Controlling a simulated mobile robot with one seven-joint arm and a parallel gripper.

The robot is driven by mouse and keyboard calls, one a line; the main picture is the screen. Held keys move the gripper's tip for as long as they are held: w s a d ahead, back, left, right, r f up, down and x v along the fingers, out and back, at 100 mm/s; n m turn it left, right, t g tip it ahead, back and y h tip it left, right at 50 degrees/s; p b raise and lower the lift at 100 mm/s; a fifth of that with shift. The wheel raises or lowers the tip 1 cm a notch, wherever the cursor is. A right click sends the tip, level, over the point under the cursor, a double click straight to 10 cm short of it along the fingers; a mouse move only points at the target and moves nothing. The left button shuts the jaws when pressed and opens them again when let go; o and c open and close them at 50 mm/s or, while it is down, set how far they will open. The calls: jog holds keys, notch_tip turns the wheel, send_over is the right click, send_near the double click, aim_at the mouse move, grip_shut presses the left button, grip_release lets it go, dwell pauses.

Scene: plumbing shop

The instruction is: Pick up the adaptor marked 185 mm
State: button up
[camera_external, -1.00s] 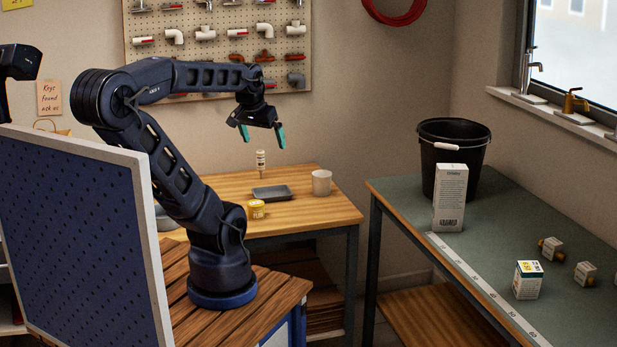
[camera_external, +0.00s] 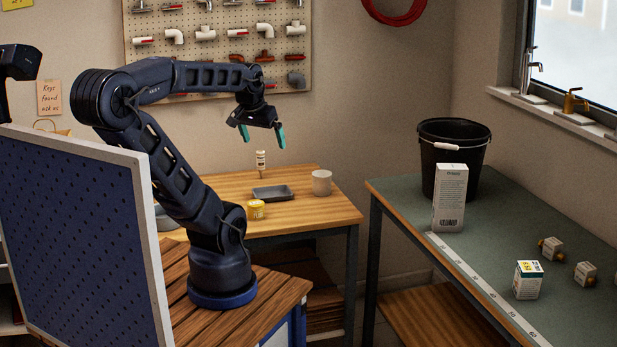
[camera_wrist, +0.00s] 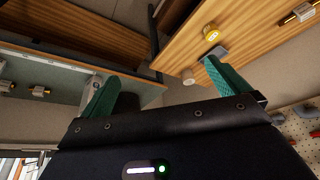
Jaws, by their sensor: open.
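Two small brass fittings with white labels lie on the green bench at the right: one fitting (camera_external: 551,249) farther back, another fitting (camera_external: 586,274) nearer and to its right. Their label writing is too small to read, so I cannot tell whether either is marked 185 mm. Two labelled fittings also show at the left edge of the wrist view (camera_wrist: 38,91). My gripper (camera_external: 264,143) is open and empty, high above the wooden table, well left of the bench. Its green fingers stand wide apart in the wrist view (camera_wrist: 160,70).
The green bench (camera_external: 400,196) holds a black bucket (camera_external: 452,150), a tall white box (camera_external: 450,197), a small box (camera_external: 528,280) and a measuring strip (camera_external: 480,284).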

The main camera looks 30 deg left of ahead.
jog(key=c, duration=0.8)
